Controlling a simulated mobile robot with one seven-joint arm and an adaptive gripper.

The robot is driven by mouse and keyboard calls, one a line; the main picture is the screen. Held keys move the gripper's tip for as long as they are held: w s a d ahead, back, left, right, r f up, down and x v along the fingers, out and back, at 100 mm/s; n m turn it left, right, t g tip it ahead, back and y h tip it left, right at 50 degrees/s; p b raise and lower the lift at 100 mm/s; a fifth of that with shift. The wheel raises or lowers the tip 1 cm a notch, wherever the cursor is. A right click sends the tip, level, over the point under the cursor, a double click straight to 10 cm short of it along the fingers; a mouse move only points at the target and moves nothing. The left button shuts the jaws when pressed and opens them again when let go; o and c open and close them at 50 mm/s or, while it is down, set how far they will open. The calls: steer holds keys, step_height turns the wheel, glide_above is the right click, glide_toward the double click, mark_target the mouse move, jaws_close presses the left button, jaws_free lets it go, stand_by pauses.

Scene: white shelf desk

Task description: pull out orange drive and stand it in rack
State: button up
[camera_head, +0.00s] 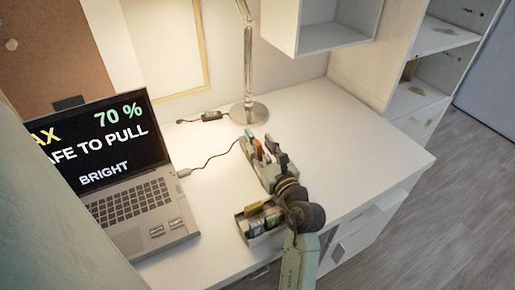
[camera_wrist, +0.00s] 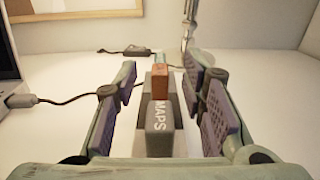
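The orange drive (camera_wrist: 160,82) stands behind a grey block marked MAPS (camera_wrist: 160,128) in the wrist view; a small orange-brown patch of it shows in the head view (camera_head: 258,149). My gripper (camera_wrist: 163,90) is open, with one finger pad left and one right of these pieces. I cannot tell whether a pad touches the orange drive. In the head view my gripper (camera_head: 267,152) reaches over the row from the front and hides part of it. A small grey open holder (camera_head: 243,229) with several drives stands nearer; it may be the rack.
A lamp base (camera_head: 248,113) stands behind, and a shelf box (camera_head: 325,30) hangs above. The white desk (camera_head: 350,145) is clear on the right.

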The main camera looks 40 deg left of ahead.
steer(key=shift+w+a, duration=0.25)
steer(key=shift+a, duration=0.2)
steer(key=shift+c, duration=0.6)
jaws_close()
